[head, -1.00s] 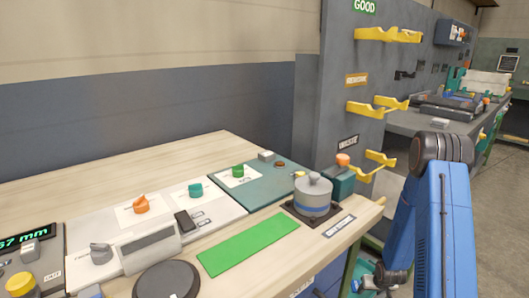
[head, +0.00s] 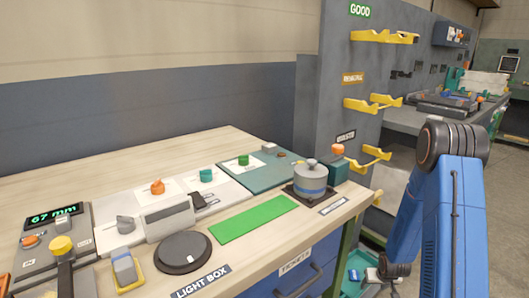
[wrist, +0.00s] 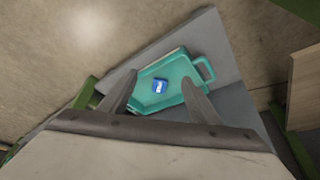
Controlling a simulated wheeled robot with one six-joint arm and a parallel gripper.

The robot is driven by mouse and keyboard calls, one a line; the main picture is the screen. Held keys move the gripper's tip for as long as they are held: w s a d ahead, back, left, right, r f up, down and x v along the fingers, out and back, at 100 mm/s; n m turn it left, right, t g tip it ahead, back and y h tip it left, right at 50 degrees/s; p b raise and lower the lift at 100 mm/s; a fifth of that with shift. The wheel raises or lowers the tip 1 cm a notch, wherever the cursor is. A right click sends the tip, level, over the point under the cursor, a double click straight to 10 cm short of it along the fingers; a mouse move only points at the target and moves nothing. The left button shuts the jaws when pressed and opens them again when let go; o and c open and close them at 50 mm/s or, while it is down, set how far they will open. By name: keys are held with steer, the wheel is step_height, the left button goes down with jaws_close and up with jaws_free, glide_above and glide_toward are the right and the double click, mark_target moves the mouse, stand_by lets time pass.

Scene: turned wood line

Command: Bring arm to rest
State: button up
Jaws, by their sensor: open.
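My blue arm (head: 447,215) stands at the right of the head view, bent at a dark joint. My gripper (wrist: 160,92) shows in the wrist view with its two fingers spread apart and nothing between them. Beyond the fingertips, lower down, is a teal tray (wrist: 180,68) with a handle, holding a small blue item (wrist: 160,86). In the head view the teal tray (head: 353,272) is partly hidden at the bottom, beside the bench.
The wooden bench (head: 110,165) carries a green mat (head: 253,218), a grey lidded pot (head: 310,180), a dark round disc (head: 183,253) and a 67 mm display (head: 54,216). Yellow racks (head: 373,103) stick out from the grey panel. Another workbench stands behind at right.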

steer(key=w+a+v, duration=0.1)
steer(key=a+v, duration=0.1)
steer(key=v, duration=0.8)
steer(key=w+a+r+v, duration=0.1)
steer(key=a+v, duration=0.1)
steer(key=v, duration=0.9)
steer(key=w+a+v, duration=0.2)
steer(key=v, duration=0.8)
steer(key=s+a+r, duration=0.3)
steer(key=s+r, duration=0.2)
steer(key=s, duration=0.4)
steer(key=s+a+r+n, duration=0.1)
steer(key=s+a+r, duration=0.2)
steer(key=s, duration=0.6)
steer(key=s+a+r, duration=0.3)
steer(key=s+r, duration=0.4)
steer(key=s, duration=0.2)
steer(key=shift+r+y, duration=0.2)
steer(key=shift+y, duration=0.2)
steer(key=shift+a, duration=0.1)
